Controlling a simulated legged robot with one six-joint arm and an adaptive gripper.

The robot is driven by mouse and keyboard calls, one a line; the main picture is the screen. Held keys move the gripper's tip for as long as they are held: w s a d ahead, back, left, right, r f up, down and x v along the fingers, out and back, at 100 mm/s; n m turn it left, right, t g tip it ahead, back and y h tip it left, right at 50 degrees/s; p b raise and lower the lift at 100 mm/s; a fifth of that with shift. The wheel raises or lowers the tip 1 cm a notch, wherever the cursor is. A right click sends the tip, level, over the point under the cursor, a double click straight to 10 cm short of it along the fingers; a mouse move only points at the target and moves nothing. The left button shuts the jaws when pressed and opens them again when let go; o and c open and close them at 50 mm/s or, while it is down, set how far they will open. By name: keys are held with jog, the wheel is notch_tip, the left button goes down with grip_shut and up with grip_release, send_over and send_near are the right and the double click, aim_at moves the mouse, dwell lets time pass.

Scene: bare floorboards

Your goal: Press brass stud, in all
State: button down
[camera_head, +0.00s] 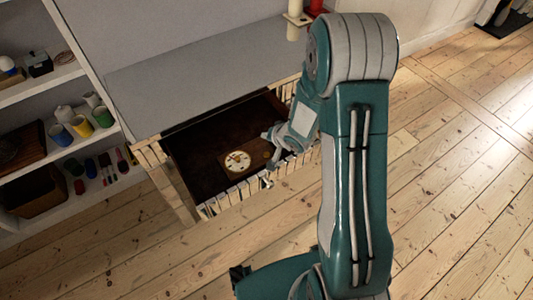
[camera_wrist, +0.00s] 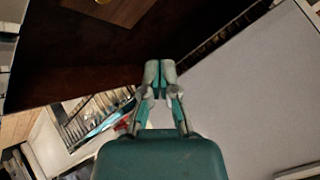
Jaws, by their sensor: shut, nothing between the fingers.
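A brown wooden box with a round white dial (camera_head: 238,162) lies in a dark open drawer (camera_head: 190,160). A small brassy spot (camera_head: 267,154) shows at the box's right side; it is too small to make out clearly, but it may be the brass stud. My gripper (camera_head: 267,135) is over the drawer, just above and behind that spot in the head view, and looks apart from it. In the wrist view my gripper (camera_wrist: 159,72) has its fingertips together, with nothing between them. A corner of the brown box (camera_wrist: 115,10) shows at the top edge there, with a yellowish bit.
The drawer has a pale slatted front (camera_head: 240,195) and sits under a grey top (camera_head: 200,75). White shelves (camera_head: 100,140) with cups and small items stand at the left. A red item and a cream holder (camera_head: 295,18) stand at the back.

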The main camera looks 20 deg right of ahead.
aim_at(267, 155)
jog(key=shift+f, duration=3.6)
jog(key=shift+f, duration=0.2)
